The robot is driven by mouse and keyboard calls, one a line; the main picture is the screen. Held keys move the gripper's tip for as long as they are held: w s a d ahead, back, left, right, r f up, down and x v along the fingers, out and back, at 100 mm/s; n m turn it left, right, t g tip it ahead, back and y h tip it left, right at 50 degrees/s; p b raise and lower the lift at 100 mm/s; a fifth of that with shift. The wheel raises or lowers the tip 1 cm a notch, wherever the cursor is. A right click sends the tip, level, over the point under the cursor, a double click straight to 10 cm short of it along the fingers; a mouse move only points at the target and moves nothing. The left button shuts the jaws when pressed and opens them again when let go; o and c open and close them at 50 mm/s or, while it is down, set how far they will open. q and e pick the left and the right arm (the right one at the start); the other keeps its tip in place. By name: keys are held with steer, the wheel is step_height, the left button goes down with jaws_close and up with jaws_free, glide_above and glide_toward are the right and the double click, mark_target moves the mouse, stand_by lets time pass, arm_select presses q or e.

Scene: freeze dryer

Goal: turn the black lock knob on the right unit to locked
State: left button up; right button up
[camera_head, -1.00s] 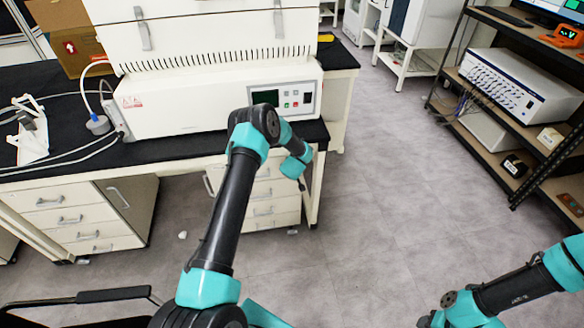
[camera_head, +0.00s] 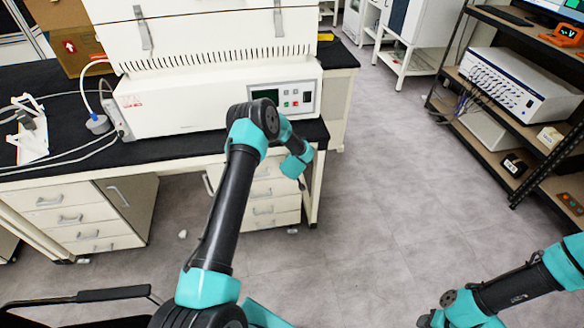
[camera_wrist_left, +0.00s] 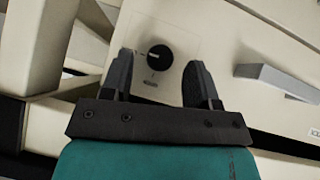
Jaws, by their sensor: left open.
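The black lock knob (camera_wrist_left: 160,57) shows in the left wrist view, round, with a white pointer mark on its left side. It sits on a pale panel (camera_wrist_left: 172,28), with a small dark label below it that is too small to read. My left gripper (camera_wrist_left: 160,64) is open, with one black finger on each side of the knob. I cannot tell whether either finger touches it. In the head view my left arm reaches down at the front of the bench, and the knob is hidden.
In the left wrist view a grey handle (camera_wrist_left: 278,80) stands out just right of the fingers. In the head view a white instrument (camera_head: 200,104) stands on the black bench top (camera_head: 65,95), above white drawers (camera_head: 70,216). Open floor (camera_head: 385,205) lies to the right, before a shelf rack (camera_head: 510,120).

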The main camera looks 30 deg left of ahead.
arm_select(q)
steer(key=v, duration=1.6)
steer(key=shift+a, duration=0.1)
steer(key=s+d+f+m+g+h, duration=0.2)
steer(key=s+d, duration=0.3)
steer(key=s, duration=0.4)
steer(key=s+d+f+m+g+h, duration=0.2)
steer(key=s+d, duration=0.4)
steer(key=s, duration=0.3)
steer(key=s+d+f+m+g+h, duration=0.3)
steer(key=s+d+h, duration=0.1)
steer(key=s, duration=0.6)
steer(key=shift+d+f+h, duration=0.25)
steer(key=shift+d+h, duration=0.15)
steer(key=shift+d, duration=0.5)
